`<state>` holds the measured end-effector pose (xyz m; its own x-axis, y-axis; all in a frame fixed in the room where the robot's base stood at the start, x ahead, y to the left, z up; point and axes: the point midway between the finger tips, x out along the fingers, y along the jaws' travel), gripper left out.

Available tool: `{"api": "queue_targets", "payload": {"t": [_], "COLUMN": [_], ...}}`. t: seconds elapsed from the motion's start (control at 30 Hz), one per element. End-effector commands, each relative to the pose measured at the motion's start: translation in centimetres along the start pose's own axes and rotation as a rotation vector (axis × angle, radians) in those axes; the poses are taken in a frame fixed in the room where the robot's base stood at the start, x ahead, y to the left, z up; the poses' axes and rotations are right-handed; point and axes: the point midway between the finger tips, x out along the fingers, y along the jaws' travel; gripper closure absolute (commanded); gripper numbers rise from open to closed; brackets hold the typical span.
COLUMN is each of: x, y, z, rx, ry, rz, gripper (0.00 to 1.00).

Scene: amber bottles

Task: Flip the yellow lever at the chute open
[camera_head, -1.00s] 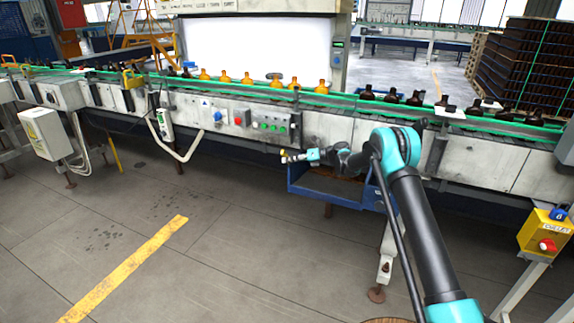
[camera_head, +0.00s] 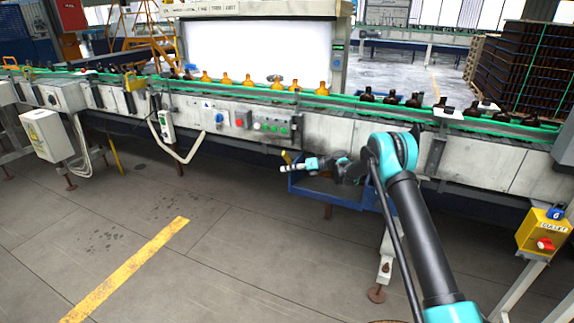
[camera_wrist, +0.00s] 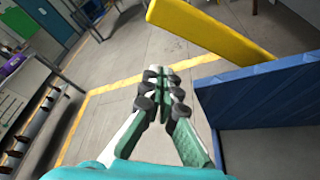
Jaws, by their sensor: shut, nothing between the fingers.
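The yellow lever (camera_wrist: 205,32) shows in the wrist view as a flat bar slanting from the upper middle down to the right, at the edge of a blue chute wall (camera_wrist: 262,97). In the head view the lever (camera_head: 287,157) is a small yellow piece at the left end of the blue chute (camera_head: 330,196), under the conveyor. My gripper (camera_wrist: 159,75) is shut and empty. In the wrist view its fingertips are left of the blue wall and below the lever's near end, with no clear contact. In the head view my gripper (camera_head: 284,168) is just beside the lever.
The conveyor (camera_head: 340,130) with amber bottles (camera_head: 248,80) runs above and behind the chute. A button panel (camera_head: 270,126) is on its front. A yellow outlet box (camera_head: 543,232) stands at the right. The floor (camera_head: 220,250) in front is open.

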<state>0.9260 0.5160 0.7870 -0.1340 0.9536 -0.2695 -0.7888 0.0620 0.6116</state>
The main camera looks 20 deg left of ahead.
Motion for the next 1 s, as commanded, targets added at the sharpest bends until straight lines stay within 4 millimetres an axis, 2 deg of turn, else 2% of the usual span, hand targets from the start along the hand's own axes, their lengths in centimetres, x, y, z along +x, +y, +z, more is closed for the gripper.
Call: {"api": "queue_targets", "payload": {"t": [0.03,0.1,0.4,0.6,1.0], "x": [-2.0,-3.5,-8.5,-9.6,-9.9], "y": [-0.3,-0.4,-0.7,-0.7,-0.5], "z": [0.3,0.2,0.0,-0.1,-0.1], "rx": [0.003,0.002,0.002,0.001,-0.012], "ry": [-0.006,-0.005,-0.002,0.0,0.004], "rz": [-0.006,-0.006,-0.004,-0.002,-0.009], "gripper": [1.0,1.0,1.0,1.0,1.0]}}
